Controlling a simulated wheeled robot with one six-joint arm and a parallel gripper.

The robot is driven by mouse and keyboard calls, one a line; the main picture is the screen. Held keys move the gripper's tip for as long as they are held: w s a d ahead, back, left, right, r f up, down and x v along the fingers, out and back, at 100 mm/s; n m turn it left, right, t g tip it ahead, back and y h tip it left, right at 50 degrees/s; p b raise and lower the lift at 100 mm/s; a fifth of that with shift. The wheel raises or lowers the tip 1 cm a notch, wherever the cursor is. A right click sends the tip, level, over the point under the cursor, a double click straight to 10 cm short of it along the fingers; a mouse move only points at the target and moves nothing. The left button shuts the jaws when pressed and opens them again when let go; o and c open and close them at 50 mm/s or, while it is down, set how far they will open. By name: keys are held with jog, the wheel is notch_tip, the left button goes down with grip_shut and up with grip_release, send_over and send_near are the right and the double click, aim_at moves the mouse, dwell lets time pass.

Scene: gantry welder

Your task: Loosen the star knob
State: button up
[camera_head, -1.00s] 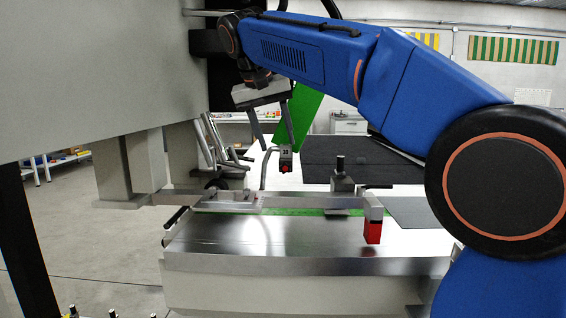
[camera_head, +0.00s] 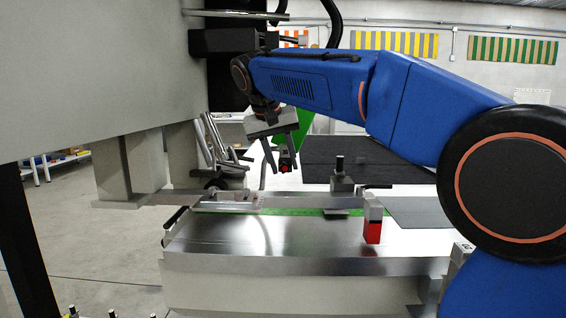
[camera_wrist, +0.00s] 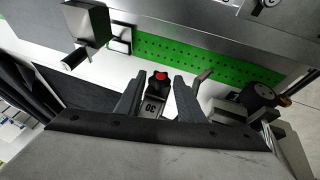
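No contact can be made out, and the remaining depth to the knob is unclear. Nothing is held.
A green perforated strip (camera_wrist: 200,62) runs nearby. A large grey housing (camera_head: 90,75) stands at the left.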

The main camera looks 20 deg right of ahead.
jog(key=c, duration=0.6)
jog(key=shift+o, duration=0.2)
jog(key=h, duration=0.3)
jog(key=shift+w+a+f+n+g, duration=0.1)
jog(key=shift+a+f+n+g, duration=0.1)
jog(key=shift+a+n+g, duration=0.15)
jog(key=h, duration=0.2)
jog(key=n+g+h, duration=0.1)
jog(key=h, duration=0.2)
jog(key=f+n+h, duration=0.1)
jog(key=h, duration=0.2)
jog(key=shift+w+a+g, duration=0.1)
jog(key=shift+a+g, duration=0.15)
jog(key=shift+a, duration=0.15)
jog(key=shift+f, duration=0.1)
